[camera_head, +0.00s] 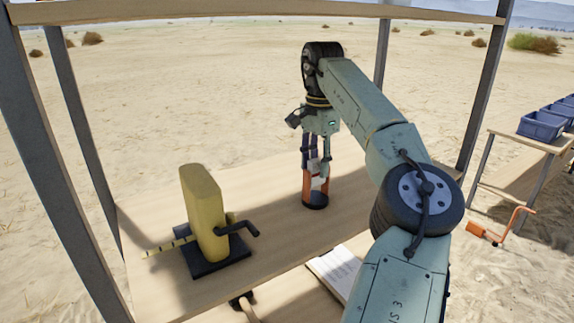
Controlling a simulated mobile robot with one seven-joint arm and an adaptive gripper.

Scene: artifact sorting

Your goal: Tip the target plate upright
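A thick yellow slab (204,215) stands upright on a black base (220,257) at the left of the wooden table. A black crank-like handle (242,229) sticks out to its right. It is the only plate-like thing I see, and I cannot tell if it is the target plate. My gripper (316,172) points down to the right of the slab, well apart from it. Its fingers are at an upright orange piece (317,187) with a dark round bottom (315,201). I cannot tell whether they grip it, because the view is small and partly covered.
A yellow-and-black striped rod (166,245) lies left of the slab. An open book or paper (338,270) lies at the front. Posts (88,170) and a top beam (250,16) frame the table. Blue crates (541,125) and an orange tool (485,232) are at the right.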

